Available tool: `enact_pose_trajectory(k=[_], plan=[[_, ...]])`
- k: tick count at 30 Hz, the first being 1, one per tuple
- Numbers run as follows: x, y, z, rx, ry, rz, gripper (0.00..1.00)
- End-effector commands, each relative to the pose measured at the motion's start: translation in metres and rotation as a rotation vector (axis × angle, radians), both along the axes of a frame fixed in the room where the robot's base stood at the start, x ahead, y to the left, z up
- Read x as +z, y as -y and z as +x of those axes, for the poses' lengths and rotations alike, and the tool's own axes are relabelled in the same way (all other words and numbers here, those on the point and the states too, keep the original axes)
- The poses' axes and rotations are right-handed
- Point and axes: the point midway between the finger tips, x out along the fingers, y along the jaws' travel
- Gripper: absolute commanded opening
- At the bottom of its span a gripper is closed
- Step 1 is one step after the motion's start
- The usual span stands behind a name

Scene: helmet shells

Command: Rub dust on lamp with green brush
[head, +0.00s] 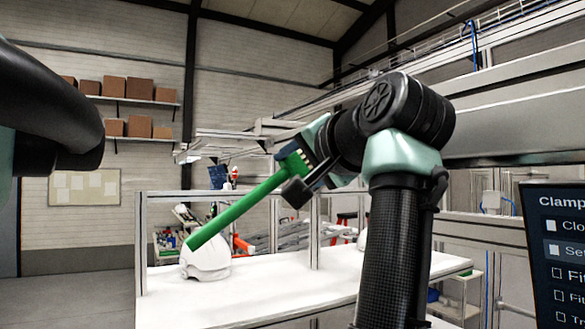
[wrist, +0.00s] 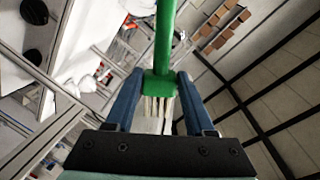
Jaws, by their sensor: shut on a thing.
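The green brush (head: 237,208) is held by my gripper (head: 298,172) above the white table. Its long handle slopes down to the left, and the handle's end overlaps a white helmet shell in the head view; I cannot tell whether they touch. In the wrist view, the blue fingers of my gripper (wrist: 159,88) are shut on the block-shaped head of the brush (wrist: 160,84). Its pale bristles point back toward the palm and the handle points away. I cannot clearly identify a lamp or any dust in either view.
The white helmet shell (head: 207,264) stands on the white table (head: 275,286). Metal frame posts (head: 315,232) rise from the table close to my arm. A dark screen (head: 556,255) is at the right edge. Shelves with brown boxes (head: 126,88) are on the far wall.

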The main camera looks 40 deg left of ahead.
Motion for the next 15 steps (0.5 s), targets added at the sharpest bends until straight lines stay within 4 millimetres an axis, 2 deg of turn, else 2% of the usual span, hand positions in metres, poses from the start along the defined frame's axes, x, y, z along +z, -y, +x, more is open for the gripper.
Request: enact_pose_trajectory(k=[7,15], plan=[[0.000,0.005,0.000,-0.001,0.002,0.003,0.00],[0.000,0.027,-0.009,-0.001,0.003,0.003,0.00]])
